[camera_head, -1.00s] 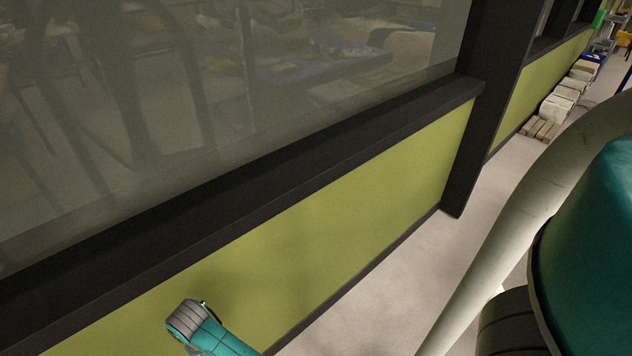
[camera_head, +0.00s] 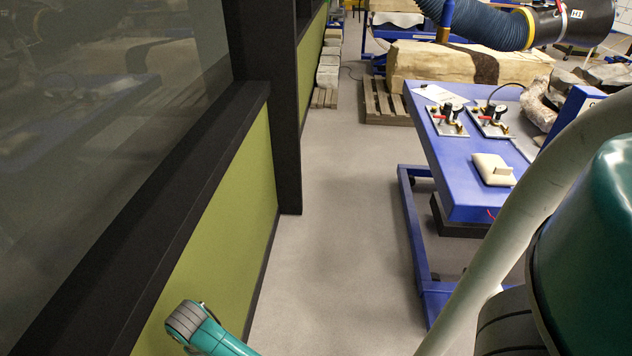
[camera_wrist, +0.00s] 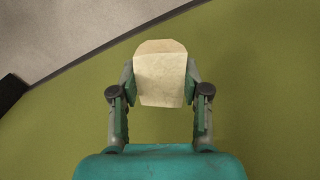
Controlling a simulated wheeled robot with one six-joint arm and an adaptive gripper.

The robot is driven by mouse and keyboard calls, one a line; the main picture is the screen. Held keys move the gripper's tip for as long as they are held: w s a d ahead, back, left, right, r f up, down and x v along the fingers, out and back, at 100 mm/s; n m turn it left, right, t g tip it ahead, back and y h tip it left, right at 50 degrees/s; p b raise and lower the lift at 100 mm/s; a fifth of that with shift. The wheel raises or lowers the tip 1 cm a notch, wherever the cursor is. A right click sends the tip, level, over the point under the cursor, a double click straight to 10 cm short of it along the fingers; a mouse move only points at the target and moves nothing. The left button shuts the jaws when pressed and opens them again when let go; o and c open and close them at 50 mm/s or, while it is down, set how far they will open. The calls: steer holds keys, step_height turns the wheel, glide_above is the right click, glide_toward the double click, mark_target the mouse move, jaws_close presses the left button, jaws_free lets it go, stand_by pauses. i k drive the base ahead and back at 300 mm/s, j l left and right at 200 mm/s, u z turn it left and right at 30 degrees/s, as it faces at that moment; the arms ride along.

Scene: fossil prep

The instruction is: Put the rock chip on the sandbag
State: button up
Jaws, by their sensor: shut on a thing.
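My gripper (camera_wrist: 160,82) shows in the wrist view, shut on a pale beige, flat-faced block, which I take to be the rock chip (camera_wrist: 160,70). The chip is held between the two fingers and juts out beyond their tips, with the green wall panel behind it. A cream, cushion-like pad, likely the sandbag (camera_head: 488,166), lies on the blue table at the right of the head view. A small pale piece (camera_head: 503,170) shows on top of it.
The blue table (camera_head: 462,185) carries two gauge devices (camera_head: 447,118) and rocks. A green wall panel (camera_head: 225,235) with a dark post (camera_head: 283,110) runs along the left. Grey floor (camera_head: 340,200) is clear between wall and table. A large stone block (camera_head: 425,65) stands behind.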

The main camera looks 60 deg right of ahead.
mark_target(494, 160)
steer(key=i+j+z, duration=0.1)
steer(key=z, duration=0.3)
steer(key=i+j+z, duration=0.1)
steer(key=z, duration=0.35)
steer(key=j+z, duration=0.25)
steer(key=z, duration=0.15)
steer(key=j+z, duration=0.2)
steer(key=z, duration=0.2)
steer(key=i, duration=0.05)
